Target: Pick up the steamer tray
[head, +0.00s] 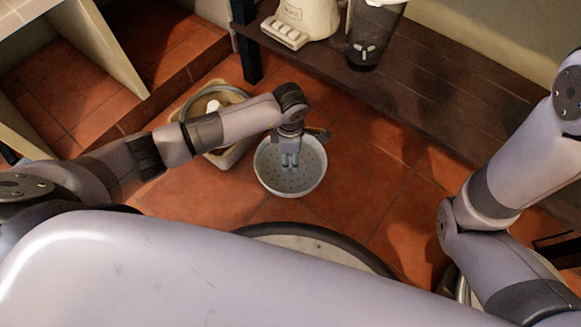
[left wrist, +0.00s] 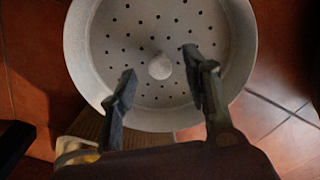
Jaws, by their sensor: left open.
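The steamer tray (head: 268,183) is a round, pale grey pan with a perforated bottom, on or just above the tiled floor in the middle of the head view. It fills the upper middle of the left wrist view (left wrist: 200,35), with a small round knob (left wrist: 160,67) at its centre. My left gripper (head: 290,162) is over the tray, pointing down. In the left wrist view its two fingers (left wrist: 157,85) are apart, on either side of the knob and nearer to the camera. Whether they touch the tray cannot be told. My right gripper is not in view.
A beige bin (head: 237,150) stands left of the tray, partly behind my left arm. A dark wooden shelf (head: 420,75) holds a cream appliance (head: 305,18) and a dark blender jar (head: 374,35). Red tile floor (head: 365,200) lies clear right of the tray.

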